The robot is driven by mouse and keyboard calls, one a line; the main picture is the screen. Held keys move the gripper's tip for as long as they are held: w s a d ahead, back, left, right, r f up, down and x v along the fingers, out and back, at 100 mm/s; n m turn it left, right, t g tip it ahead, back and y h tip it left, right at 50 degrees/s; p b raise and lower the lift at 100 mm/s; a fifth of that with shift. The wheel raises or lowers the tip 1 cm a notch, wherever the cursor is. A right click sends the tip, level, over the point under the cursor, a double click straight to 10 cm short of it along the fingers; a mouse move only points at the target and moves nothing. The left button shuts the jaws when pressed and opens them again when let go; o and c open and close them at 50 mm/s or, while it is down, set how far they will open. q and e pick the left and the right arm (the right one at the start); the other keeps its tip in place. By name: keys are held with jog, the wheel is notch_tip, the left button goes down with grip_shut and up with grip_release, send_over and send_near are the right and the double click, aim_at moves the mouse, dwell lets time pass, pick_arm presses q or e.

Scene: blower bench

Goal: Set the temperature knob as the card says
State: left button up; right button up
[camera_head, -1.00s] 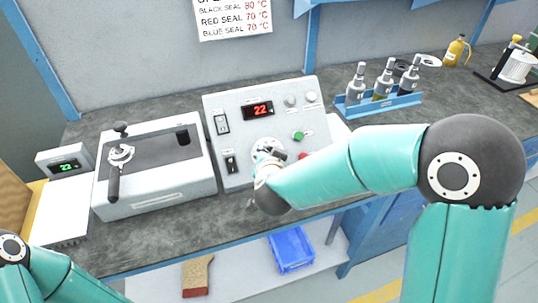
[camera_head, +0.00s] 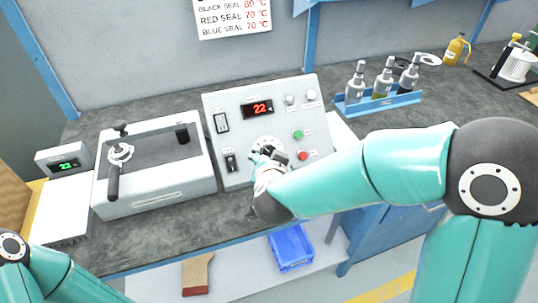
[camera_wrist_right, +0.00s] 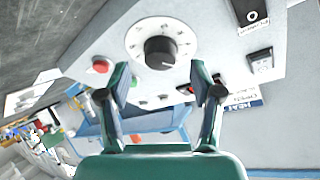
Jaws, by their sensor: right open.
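The temperature knob (camera_wrist_right: 160,52) is black with a white pointer line and sits on a round white dial (camera_wrist_right: 135,42) on the control panel's face.
A green button (camera_head: 298,134) and a red button (camera_head: 302,155) are right of the dial. A white lever machine (camera_head: 155,190) stands left of the panel. A blue rack (camera_head: 380,103) with bottles stands to the right. A small green display (camera_head: 66,164) is at far left.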

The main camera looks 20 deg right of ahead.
jog(key=v, duration=0.8)
jog(key=shift+s, duration=0.3)
pick_arm(q)
jog(key=shift+s, duration=0.1)
pick_arm(e)
jog(key=shift+a, duration=0.15)
